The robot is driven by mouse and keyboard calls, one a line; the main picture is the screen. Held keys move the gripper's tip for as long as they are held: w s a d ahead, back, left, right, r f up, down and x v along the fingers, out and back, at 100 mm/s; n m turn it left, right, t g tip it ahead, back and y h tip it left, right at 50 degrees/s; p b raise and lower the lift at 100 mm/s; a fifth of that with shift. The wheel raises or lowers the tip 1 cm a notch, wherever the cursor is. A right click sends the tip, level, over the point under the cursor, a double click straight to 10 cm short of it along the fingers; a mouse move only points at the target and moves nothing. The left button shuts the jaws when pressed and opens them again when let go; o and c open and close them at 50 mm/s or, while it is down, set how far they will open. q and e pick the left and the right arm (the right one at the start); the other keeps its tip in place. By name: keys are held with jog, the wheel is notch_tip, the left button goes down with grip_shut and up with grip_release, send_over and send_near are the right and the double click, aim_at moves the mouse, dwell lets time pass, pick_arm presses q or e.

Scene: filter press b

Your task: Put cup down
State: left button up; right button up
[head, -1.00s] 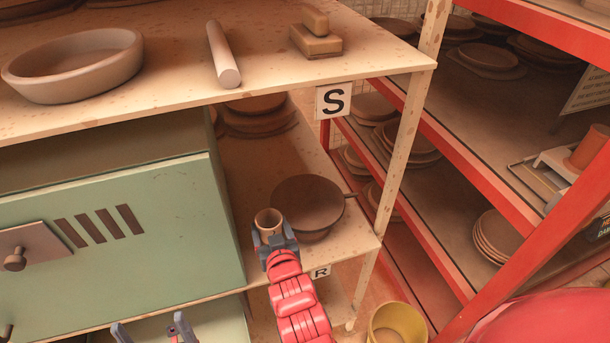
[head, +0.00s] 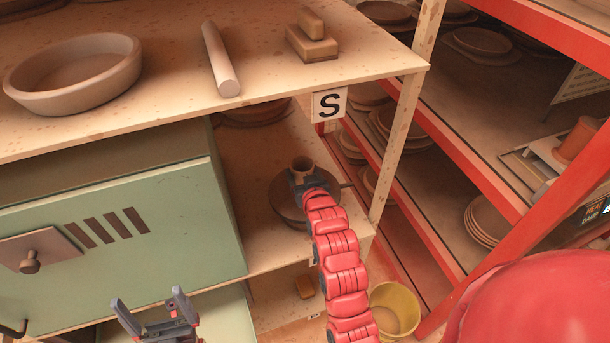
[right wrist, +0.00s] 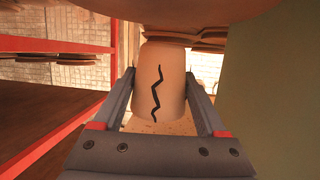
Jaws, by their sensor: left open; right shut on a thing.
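In the right wrist view the cup (right wrist: 160,85) has a black zigzag line and sits between both fingers of the right gripper (right wrist: 163,110). I cannot tell whether the cup touches the disc. My left gripper (head: 155,307) is open and empty, low in front of the green cabinet.
The green cabinet (head: 130,215) stands left of the disc. A pale post (head: 397,150) and red rack (head: 440,135) stand to the right. A yellow bucket (head: 395,308) is below right.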

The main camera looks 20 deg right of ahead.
jog(key=shift+w+d, duration=0.15)
jog(key=shift+d, duration=0.15)
jog(key=shift+w+d+f+p, duration=0.1)
jog(key=shift+w+f+p, duration=0.1)
jog(key=shift+p, duration=0.3)
notch_tip(320, 180, down, 2)
jog(key=shift+s+f+p, duration=0.1)
jog(key=shift+f+p, duration=0.1)
jog(key=shift+p, duration=0.65)
jog(key=shift+f, duration=0.65)
jog(key=o, duration=1.4)
jog(key=shift+r, duration=0.1)
